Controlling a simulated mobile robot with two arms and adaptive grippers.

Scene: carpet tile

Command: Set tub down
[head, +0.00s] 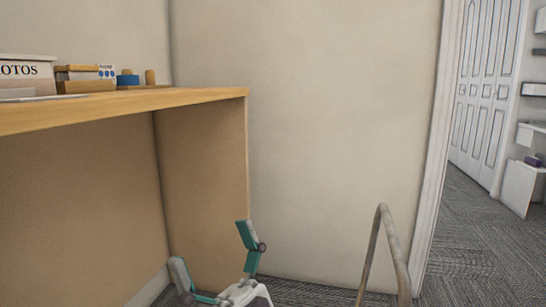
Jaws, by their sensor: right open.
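My right gripper (211,247) shows at the bottom of the head view, with its teal and grey fingers spread wide apart. Nothing shows between the fingers. It is low in front of the wooden desk's side panel (205,190). I cannot make out a tub in this view. My left gripper is not in view.
A wooden desk top (120,108) on the left holds a PHOTOS box (27,72), a small stack of boxes (85,80) and a blue roll (127,80). A beige curved bar (387,235) rises at the lower right. Carpet (465,245) is open beyond the doorway.

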